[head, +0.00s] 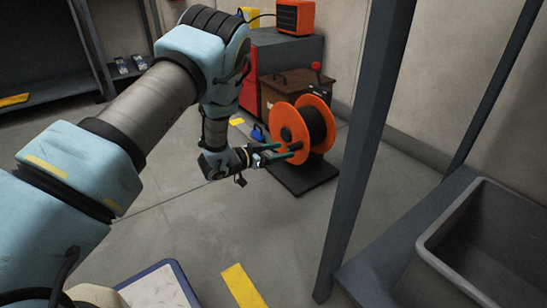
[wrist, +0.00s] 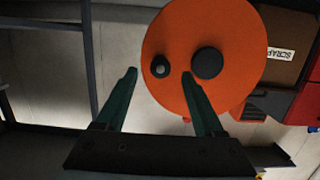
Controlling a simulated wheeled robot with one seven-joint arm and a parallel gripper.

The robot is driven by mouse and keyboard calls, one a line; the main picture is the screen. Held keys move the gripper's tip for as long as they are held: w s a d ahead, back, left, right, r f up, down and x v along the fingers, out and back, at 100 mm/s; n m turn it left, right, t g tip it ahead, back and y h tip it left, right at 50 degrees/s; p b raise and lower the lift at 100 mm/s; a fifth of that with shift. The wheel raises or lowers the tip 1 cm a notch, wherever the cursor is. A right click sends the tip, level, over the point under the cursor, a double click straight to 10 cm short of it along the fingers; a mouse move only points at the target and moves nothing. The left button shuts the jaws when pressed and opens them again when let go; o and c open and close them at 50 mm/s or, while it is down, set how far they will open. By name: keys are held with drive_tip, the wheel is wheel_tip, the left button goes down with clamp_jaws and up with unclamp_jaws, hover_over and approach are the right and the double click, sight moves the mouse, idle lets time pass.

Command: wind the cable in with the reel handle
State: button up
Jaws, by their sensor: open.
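The cable reel has orange round flanges (head: 289,130) and a dark wound core (head: 315,128), and stands on a dark base plate (head: 304,174) on the floor. In the wrist view the orange flange (wrist: 178,70) faces me. It has a black central hub (wrist: 207,63) and a smaller dark round handle knob (wrist: 160,67) to the left of it. My gripper (wrist: 160,72) is open with green fingers, and the knob appears between its fingertips. In the head view my gripper (head: 292,150) is at the flange's near side. I cannot tell whether the fingers touch the handle.
A brown bin (wrist: 285,40) marked "SCRAP" and a red and grey cabinet (head: 285,55) stand behind the reel. A dark upright post (head: 365,140) and a grey tub (head: 485,240) are at the right. The floor left of the reel is mostly clear.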

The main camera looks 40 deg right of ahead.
sight(288, 150)
drive_tip(key=d+b, duration=0.1)
drive_tip(key=d, duration=0.1)
drive_tip(key=d+f+b, duration=0.1)
drive_tip(key=shift+s+d, duration=0.1)
drive_tip(key=shift+d, duration=0.25)
drive_tip(key=shift+d+b, duration=0.45)
drive_tip(key=shift+d, duration=0.3)
clamp_jaws()
idle(1.2)
